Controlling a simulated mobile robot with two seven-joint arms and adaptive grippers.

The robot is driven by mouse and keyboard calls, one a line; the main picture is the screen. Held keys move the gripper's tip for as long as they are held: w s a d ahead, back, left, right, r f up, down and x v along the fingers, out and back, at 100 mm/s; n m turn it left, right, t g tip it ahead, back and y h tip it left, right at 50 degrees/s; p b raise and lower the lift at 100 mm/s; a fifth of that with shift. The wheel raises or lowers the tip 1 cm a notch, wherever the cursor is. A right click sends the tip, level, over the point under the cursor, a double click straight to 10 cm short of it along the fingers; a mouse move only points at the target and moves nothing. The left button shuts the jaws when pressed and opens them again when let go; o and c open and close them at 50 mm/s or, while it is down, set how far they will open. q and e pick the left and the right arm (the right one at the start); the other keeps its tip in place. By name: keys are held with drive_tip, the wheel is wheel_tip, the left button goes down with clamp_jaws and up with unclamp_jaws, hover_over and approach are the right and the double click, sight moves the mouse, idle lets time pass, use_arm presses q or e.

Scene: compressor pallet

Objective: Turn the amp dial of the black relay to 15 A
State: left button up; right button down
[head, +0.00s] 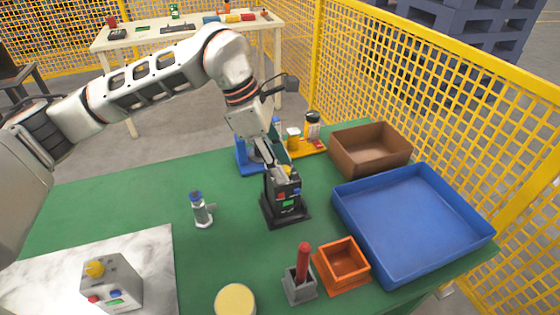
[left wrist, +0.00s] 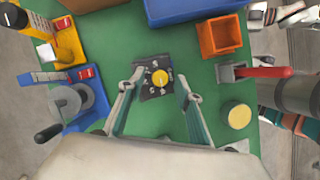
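The black relay (head: 285,204) stands upright on the green table, with a red button, a blue button and a small green display on its front. I cannot tell whether a fingertip touches the dial. My right gripper is not in view.
A grey-blue cylinder part (head: 201,210) stands left of the relay. The orange bin (head: 343,265), a red-handled lever (head: 301,275), a blue tray (head: 410,225) and brown box (head: 370,148) lie right. A grey control box (head: 112,285) sits front left. A blue stand is close behind.

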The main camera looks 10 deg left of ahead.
use_arm(q)
drive_tip(key=c, duration=0.8)
clamp_jaws()
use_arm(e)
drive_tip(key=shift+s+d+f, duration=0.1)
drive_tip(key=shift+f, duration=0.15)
